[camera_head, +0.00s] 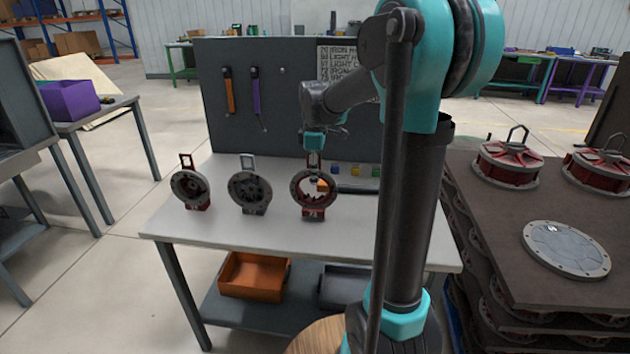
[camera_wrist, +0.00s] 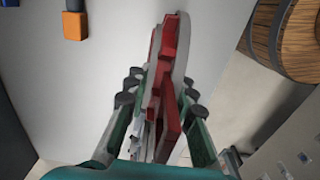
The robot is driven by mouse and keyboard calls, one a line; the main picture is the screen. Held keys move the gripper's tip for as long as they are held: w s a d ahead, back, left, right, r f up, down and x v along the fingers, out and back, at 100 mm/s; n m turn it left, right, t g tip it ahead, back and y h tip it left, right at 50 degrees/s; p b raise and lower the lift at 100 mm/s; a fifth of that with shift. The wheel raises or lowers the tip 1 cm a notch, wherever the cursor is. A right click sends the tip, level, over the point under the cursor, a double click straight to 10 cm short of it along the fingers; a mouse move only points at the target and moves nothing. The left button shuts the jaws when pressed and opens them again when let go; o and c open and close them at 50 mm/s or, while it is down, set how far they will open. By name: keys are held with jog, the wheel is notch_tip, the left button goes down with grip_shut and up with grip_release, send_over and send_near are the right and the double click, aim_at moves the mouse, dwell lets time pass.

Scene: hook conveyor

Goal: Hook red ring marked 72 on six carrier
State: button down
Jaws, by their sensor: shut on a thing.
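A red and grey ring (camera_head: 298,200) with a toothed opening is upright over the front middle of the workbench. A red plate at its foot bears a number too small to read surely. My gripper (camera_head: 315,152) is above it at its top handle. In the wrist view my gripper (camera_wrist: 160,88) has its fingers on both sides of the red ring (camera_wrist: 172,120), shut on it. I cannot tell whether the ring touches the bench. A dark ring with red parts (camera_head: 190,188) and a grey ring (camera_head: 249,190) stand to its left. I make out no carrier marked six.
The workbench (camera_head: 225,240) has a dark back panel (camera_head: 290,95) with hanging tools. Small coloured blocks (camera_head: 355,170) lie behind the ring. An orange bin (camera_head: 253,277) is on the lower shelf. A dark stack with a round lid (camera_head: 566,248) stands right.

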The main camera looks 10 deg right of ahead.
jog(key=shift+f, duration=0.85)
jog(key=shift+f, duration=0.15)
jog(key=c, duration=1.3)
grip_release()
